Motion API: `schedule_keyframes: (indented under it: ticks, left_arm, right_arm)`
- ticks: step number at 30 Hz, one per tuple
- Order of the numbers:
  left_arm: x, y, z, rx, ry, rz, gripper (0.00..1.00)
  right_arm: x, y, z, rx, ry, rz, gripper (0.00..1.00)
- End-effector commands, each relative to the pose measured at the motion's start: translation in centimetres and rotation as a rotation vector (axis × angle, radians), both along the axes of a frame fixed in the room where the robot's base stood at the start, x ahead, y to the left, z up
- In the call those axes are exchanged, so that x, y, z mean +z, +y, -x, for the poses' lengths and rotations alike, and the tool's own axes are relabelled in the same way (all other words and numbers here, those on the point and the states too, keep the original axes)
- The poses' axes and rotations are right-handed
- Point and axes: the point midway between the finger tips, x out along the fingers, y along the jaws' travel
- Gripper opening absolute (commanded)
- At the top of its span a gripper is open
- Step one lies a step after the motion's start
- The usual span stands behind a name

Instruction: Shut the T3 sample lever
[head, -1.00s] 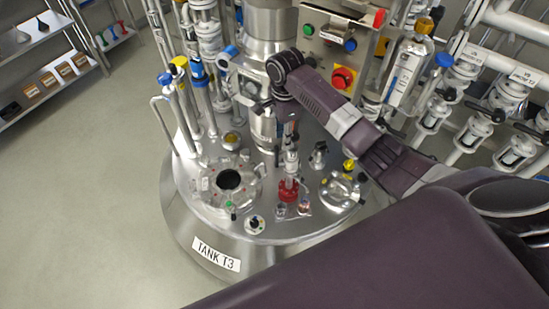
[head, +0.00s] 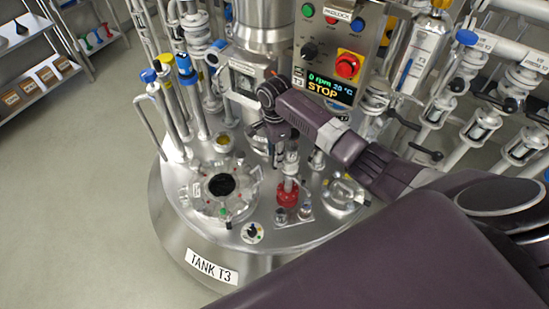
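Tank T3 (head: 213,267) is a round steel vessel with its name label on the front rim. On its lid stands a fitting with a red base (head: 287,193) and a pale upright body; a sample lever cannot be made out for sure there. My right gripper (head: 279,150) points down above the lid, just over this fitting's top. It is small, dark and partly hidden by my wrist. I cannot tell whether its fingers are open or touch the fitting. My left gripper is out of view.
A round open port (head: 222,184) sits left of the red fitting. Capped pipes (head: 168,100) rise at the lid's left. A control panel (head: 333,50) with a red button and a display reading STOP stands behind. White pipework (head: 480,130) fills the right. Floor at left is clear.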

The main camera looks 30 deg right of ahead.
Motion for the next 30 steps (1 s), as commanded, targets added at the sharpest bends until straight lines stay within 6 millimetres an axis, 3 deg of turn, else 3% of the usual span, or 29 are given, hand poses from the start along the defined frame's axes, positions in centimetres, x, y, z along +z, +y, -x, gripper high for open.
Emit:
schedule_keyframes:
  ticks: [6,15,23,30]
  left_arm:
    - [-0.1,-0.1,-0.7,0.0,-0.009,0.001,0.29]
    - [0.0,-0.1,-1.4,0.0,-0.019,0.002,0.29]
    - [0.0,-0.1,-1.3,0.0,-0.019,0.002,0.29]
    - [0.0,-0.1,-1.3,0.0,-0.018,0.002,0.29]
  right_arm:
    - [-2.2,0.1,0.0,0.001,0.001,0.0,0.29]
    - [-2.5,0.0,0.0,0.001,0.001,0.0,0.29]
    - [-2.4,0.0,0.0,0.001,0.0,0.0,0.0]
    - [-2.4,0.0,0.0,0.001,0.001,0.0,0.0]
